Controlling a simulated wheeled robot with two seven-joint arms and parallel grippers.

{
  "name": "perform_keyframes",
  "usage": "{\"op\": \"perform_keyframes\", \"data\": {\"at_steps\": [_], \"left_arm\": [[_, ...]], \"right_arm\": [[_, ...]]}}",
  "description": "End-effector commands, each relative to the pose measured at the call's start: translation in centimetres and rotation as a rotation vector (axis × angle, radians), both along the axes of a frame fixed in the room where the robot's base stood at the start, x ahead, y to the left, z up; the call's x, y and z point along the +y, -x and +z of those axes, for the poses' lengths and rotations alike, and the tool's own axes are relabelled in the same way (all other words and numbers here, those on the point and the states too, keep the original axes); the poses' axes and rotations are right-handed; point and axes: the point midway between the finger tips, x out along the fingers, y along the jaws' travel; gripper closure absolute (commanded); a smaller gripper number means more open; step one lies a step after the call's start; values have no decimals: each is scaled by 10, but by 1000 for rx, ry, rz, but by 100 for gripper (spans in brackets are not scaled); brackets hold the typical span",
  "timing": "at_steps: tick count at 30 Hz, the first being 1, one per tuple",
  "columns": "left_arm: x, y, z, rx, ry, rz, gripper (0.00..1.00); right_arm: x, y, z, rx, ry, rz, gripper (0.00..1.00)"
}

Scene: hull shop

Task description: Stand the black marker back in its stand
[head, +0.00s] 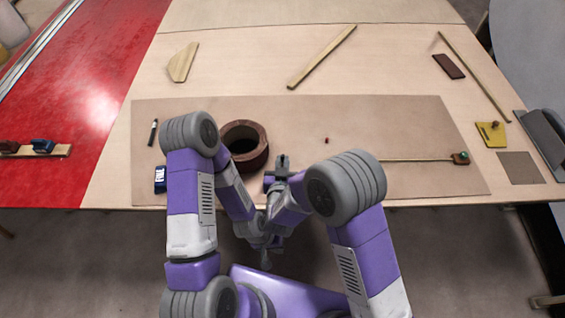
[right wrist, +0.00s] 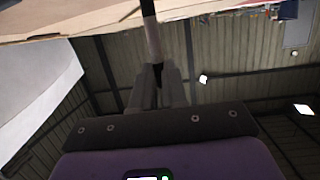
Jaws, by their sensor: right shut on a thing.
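My right gripper (right wrist: 159,88) is shut on a slim stick-like thing, which I take to be the black marker (right wrist: 149,10). It is black at its far end and pale grey nearer the fingers. In the head view my right gripper (head: 283,165) is dark and small, at the table's front edge just right of a thick brown ring (head: 262,160); the marker cannot be made out there. My left gripper (head: 265,262) is lower, in front of the table, and its fingers are too unclear to read. I cannot pick out a marker stand for certain.
A small black pen-like thing (head: 153,132) and a blue block with white lettering (head: 160,178) are at the mat's left. A tiny red piece (head: 326,140) and a thin rod (head: 415,160) lie on the brown mat (head: 390,120). Wood strips lie behind.

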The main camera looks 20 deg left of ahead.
Motion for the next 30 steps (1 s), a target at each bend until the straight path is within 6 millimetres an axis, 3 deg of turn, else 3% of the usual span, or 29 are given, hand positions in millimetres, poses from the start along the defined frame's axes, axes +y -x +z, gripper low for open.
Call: {"op": "perform_keyframes", "data": {"at_steps": [30], "left_arm": [[0,0,-9,0,0,0,100]], "right_arm": [[-1,2,-5,0,0,0,100]]}}
